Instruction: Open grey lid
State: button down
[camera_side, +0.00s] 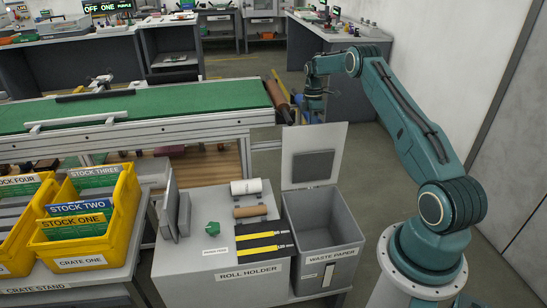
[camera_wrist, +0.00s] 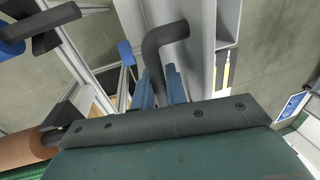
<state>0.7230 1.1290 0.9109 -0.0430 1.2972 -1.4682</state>
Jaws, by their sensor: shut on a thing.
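The grey lid (camera_side: 328,139) of the waste paper bin (camera_side: 323,238) stands raised and upright at the bin's back edge, with a dark square panel on the face towards the side camera. The bin's mouth is open. My gripper is behind the lid's top edge in the side view, its fingertips partly hidden. In the wrist view my gripper (camera_wrist: 160,88) has its blue fingers shut on a dark bent handle (camera_wrist: 163,36). The handle stands against a grey surface (camera_wrist: 200,50) that appears to be the lid.
The roll holder (camera_side: 226,262) adjoins the bin on the left, carrying rolls and a green piece (camera_side: 212,228). Yellow crates (camera_side: 120,215) stand farther left. A green conveyor (camera_side: 190,97) runs behind, its brown end roller (camera_side: 277,94) near my gripper. The floor right of the lid is clear.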

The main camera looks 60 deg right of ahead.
jog(key=shift+w+a+f, duration=0.15)
jog(key=shift+a, duration=0.05)
jog(key=c, duration=1.4)
grip_release()
jog(key=shift+d, duration=0.1)
jog(key=shift+r, duration=0.25)
jog(key=shift+d+r, duration=0.1)
jog(key=shift+r, duration=0.15)
notch_tip(320, 180, up, 6)
jog(key=w, duration=0.1)
jog(key=shift+d+r, duration=0.25)
jog(key=shift+d, duration=0.15)
